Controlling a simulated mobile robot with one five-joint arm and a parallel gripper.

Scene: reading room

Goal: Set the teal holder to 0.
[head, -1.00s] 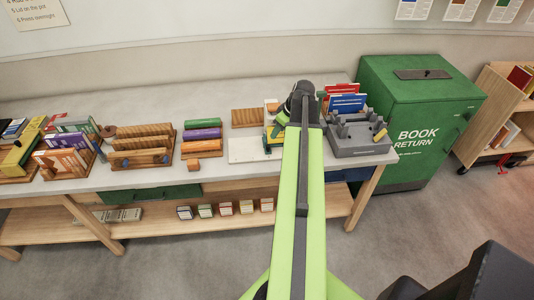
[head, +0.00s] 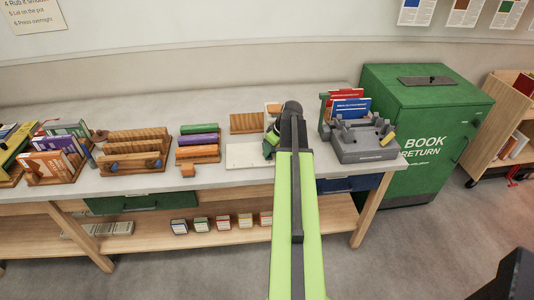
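No part is clearly readable as a teal holder. A small green-teal piece (head: 271,141) shows just left of my arm's end, on the table by a white board, partly hidden by the arm. Another green upright piece (head: 325,104) stands at the left of the red and blue books. No number or mark is readable on either. My arm reaches forward over the table, and its dark end (head: 291,108) is in front of the space between these two pieces. My gripper's fingers are hidden behind it, so their opening and any contact cannot be seen.
A grey fixture (head: 366,151) with posts stands right of my arm, with red and blue books (head: 350,106) behind it. A white board (head: 245,157) lies to the left. Wooden racks (head: 134,162) and books stand further left. A green book return bin (head: 425,145) is beyond the table's right end.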

